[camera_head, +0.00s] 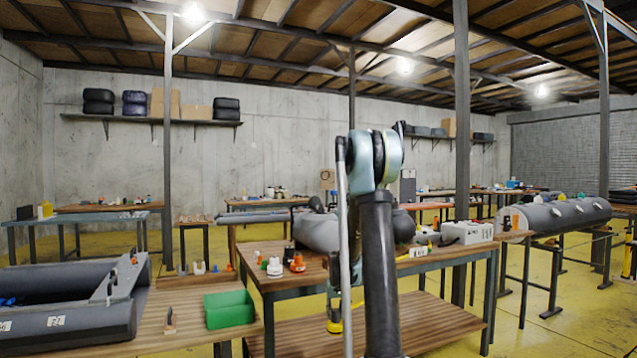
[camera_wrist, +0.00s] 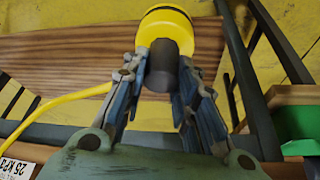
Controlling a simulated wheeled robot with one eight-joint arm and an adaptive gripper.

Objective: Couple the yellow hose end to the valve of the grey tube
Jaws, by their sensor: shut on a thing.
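In the wrist view my gripper (camera_wrist: 164,62) is shut on the yellow hose end (camera_wrist: 166,17), with its fingers on either side of the dark cylindrical part. A yellow hose (camera_wrist: 75,97) shows to the left of the fingers. In the head view the yellow hose end (camera_head: 334,326) shows low beside my arm, in front of the middle table; most of my gripper is hidden there. A grey tube (camera_head: 317,232) lies on the middle table behind my arm, which covers part of it. Another grey tube (camera_head: 565,214) rests on a stand at right. I cannot make out the valve.
The middle table (camera_head: 262,259) holds small orange and white parts and a white box (camera_head: 467,233). At left, a wooden bench (camera_head: 185,336) bears a green bin (camera_head: 229,309) and a grey boat (camera_head: 75,325). A dark post (camera_head: 461,110) stands behind the middle table.

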